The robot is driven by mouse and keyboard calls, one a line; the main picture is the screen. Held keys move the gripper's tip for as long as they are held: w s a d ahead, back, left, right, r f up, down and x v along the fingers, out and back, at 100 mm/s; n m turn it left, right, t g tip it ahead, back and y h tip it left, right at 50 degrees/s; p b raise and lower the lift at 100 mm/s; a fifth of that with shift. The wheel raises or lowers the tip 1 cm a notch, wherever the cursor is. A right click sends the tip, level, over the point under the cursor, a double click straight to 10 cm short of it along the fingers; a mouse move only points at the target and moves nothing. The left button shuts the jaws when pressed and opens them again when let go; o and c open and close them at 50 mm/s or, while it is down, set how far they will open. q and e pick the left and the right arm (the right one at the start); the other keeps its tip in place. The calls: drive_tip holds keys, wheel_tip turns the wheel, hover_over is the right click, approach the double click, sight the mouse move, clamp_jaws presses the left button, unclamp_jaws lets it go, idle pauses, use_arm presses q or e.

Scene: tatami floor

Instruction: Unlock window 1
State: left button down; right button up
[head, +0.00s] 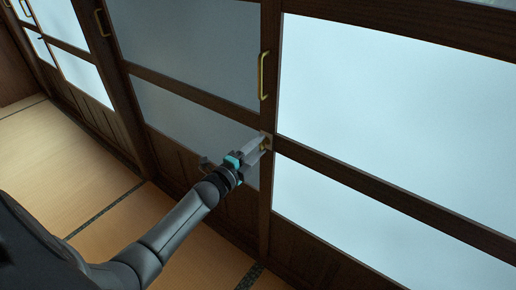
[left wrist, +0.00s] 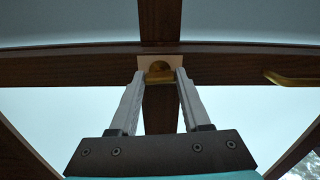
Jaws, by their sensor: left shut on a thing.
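The window (head: 390,100) is a wooden frame with pale, bright panes. A small brass lock (head: 265,143) sits on the upright where the panels meet, below a brass pull handle (head: 264,76). My left gripper (head: 262,146) reaches it from the lower left and is shut on the lock. In the left wrist view, the two grey fingers (left wrist: 159,80) stand on either side of the brass lock piece (left wrist: 159,70), which has a pale plate behind it. The fingertips hide part of the lock, and I cannot tell which way it is turned. My right gripper is not in view.
Another brass handle (head: 102,22) is on a panel further left. In the left wrist view a brass handle (left wrist: 292,79) is close on the right of the lock. Tatami floor (head: 75,190) lies open along the lower left.

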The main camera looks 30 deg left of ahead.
use_arm(q)
drive_tip(key=shift+m, duration=0.6)
drive_tip(key=shift+c, duration=1.8)
unclamp_jaws()
